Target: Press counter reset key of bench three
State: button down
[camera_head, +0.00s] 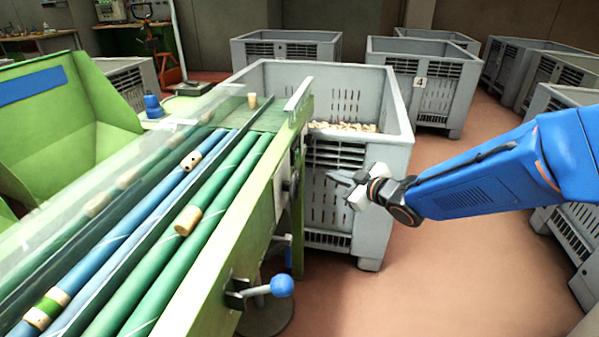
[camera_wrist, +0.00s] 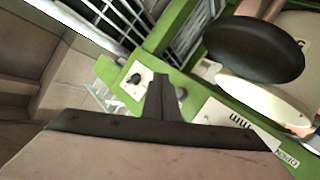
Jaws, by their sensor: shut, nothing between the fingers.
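My gripper (camera_head: 338,178) is shut and empty, held out to the right of the green bench (camera_head: 222,235), in front of a grey crate. On the bench's side a pale panel (camera_head: 287,185) with dark fittings faces the gripper. In the wrist view my closed fingers (camera_wrist: 163,90) point at the green frame. A white plate with a dark round knob or key (camera_wrist: 134,79) lies just left of the fingertips; I cannot tell whether they touch. A white label with dark marks (camera_wrist: 235,122) is to the right. I cannot read which bench or key this is.
Large grey crates stand around, one with cork stoppers (camera_head: 345,127) behind my gripper, another marked 4 (camera_head: 420,82). A lever with a blue ball (camera_head: 282,285) sticks out from the bench. Corks lie on the rollers (camera_head: 187,220). Floor at the lower right is free.

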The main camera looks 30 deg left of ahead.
jog(key=s+a, duration=0.1)
jog(key=a, duration=0.5)
jog(key=shift+s+a, duration=0.15)
jog(key=shift+s, duration=0.1)
jog(key=shift+a, duration=0.15)
dwell(1.8)
jog(key=shift+s+a, duration=0.1)
jog(key=shift+a, duration=0.15)
jog(key=shift+s+a, duration=0.1)
jog(key=shift+a, duration=0.35)
dwell(0.8)
jog(key=shift+d, duration=0.15)
jog(key=shift+w+d, duration=0.2)
jog(key=shift+d, duration=0.5)
jog(key=shift+w+d, duration=0.2)
jog(key=shift+d, duration=0.6)
jog(key=shift+w+d, duration=0.2)
jog(key=shift+d, duration=0.65)
jog(key=shift+w+d, duration=0.2)
jog(key=shift+d, duration=0.6)
